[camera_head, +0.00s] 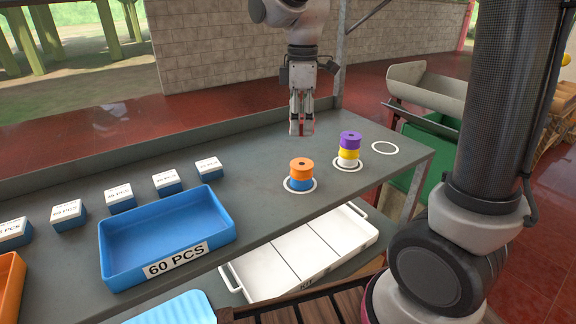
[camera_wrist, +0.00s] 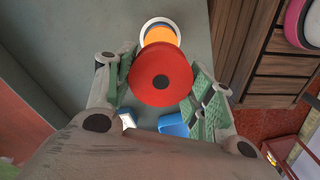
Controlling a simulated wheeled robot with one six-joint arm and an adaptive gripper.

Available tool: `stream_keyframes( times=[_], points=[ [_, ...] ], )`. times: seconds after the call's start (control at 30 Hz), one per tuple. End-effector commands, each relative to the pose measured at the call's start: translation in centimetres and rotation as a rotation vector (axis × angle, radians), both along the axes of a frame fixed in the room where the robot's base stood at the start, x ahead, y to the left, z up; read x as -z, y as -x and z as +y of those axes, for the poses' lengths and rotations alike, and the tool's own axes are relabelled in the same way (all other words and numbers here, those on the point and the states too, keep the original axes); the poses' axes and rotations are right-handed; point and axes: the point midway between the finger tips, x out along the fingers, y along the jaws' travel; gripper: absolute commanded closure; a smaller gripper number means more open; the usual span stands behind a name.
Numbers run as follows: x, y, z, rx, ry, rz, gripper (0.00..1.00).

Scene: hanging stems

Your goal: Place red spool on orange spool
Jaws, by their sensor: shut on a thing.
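The red spool (camera_wrist: 161,77) is held between the two finger pads of my gripper (camera_head: 301,127), seen from its flat round face with a dark centre hole in the wrist view. In the head view only a thin strip of the red spool (camera_head: 302,124) shows between the fingers, above the bench. The orange spool (camera_head: 302,164) sits on a blue spool (camera_head: 300,184) inside a white ring on the bench, lower in the picture than my gripper. In the wrist view the orange spool (camera_wrist: 160,35) is partly hidden behind the red one.
A stack of purple (camera_head: 349,138), yellow and white spools stands in a second ring to the right. A third ring (camera_head: 385,147) is empty. A blue tray (camera_head: 165,235) marked 60 PCS and several small labelled boxes are at left. A white divided tray (camera_head: 305,255) lies below the bench.

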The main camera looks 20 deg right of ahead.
Motion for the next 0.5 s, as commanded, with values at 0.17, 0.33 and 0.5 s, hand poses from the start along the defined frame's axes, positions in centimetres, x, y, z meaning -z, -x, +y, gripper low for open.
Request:
stream_keyframes(
  times=[0.17, 0.33, 0.5],
  points=[
    [3.7, 0.2, -0.1, -0.006, 0.002, 0.006, 0.71],
    [5.6, 0.2, -0.1, -0.006, 0.001, 0.003, 0.71],
    [8.1, 0.2, -0.1, -0.005, 0.002, 0.005, 0.71]
  ],
)
